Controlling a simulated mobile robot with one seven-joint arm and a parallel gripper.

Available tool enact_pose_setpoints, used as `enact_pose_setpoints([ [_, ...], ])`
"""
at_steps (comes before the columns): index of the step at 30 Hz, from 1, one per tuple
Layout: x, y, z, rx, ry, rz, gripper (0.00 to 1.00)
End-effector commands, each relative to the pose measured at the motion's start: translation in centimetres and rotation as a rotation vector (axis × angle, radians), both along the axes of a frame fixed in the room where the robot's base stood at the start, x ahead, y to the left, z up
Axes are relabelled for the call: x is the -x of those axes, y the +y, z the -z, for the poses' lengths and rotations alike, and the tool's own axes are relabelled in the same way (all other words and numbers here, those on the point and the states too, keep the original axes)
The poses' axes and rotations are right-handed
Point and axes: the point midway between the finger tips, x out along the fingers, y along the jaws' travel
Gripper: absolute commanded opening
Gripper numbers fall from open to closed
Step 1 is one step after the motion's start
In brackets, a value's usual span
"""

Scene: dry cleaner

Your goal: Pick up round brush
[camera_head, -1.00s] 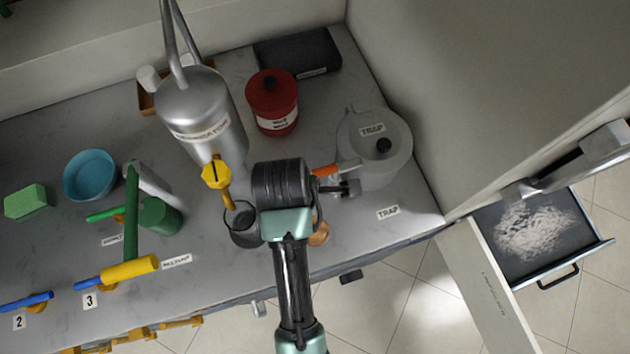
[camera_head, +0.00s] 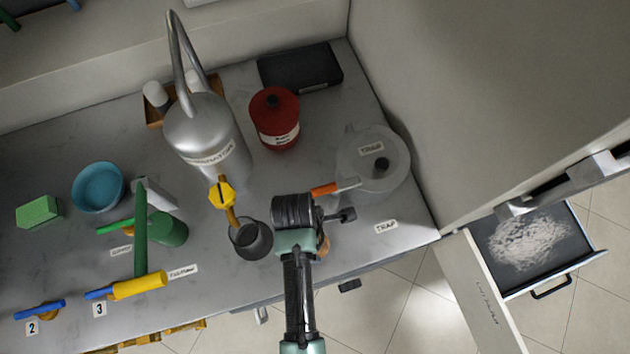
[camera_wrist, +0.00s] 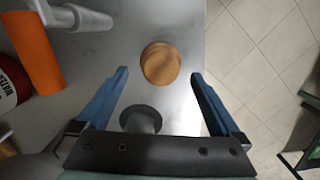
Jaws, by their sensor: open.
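A round orange-brown wooden piece (camera_wrist: 160,64), which looks like the top of the round brush, stands on the grey counter near its edge. In the wrist view it lies between and slightly beyond the blue fingertips of my gripper (camera_wrist: 160,76), with a gap on both sides. My gripper is open and empty. In the head view only a sliver of the brush (camera_head: 324,247) shows beside my wrist, and my fingers are hidden by the arm. Bristles cannot be seen.
A grey flanged post (camera_wrist: 140,118) stands close to my palm. An orange handle (camera_head: 323,189) by the trap vessel (camera_head: 397,170), a dark cup (camera_head: 250,241) and a red can (camera_head: 273,118) are nearby. An open drawer (camera_head: 590,254) is at right.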

Motion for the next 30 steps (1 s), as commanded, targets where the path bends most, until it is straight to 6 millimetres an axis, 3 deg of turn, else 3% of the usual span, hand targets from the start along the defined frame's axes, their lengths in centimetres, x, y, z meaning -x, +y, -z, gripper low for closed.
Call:
enact_pose_setpoints([
  [9, 0.2, -0.4, 4.0, 0.0, 0.002, 0.001, 1.0],
  [19, 0.1, -0.4, 4.5, 0.0, -0.001, 0.001, 1.0],
  [30, 0.1, -0.4, 4.5, 0.0, -0.001, 0.001, 0.33],
])
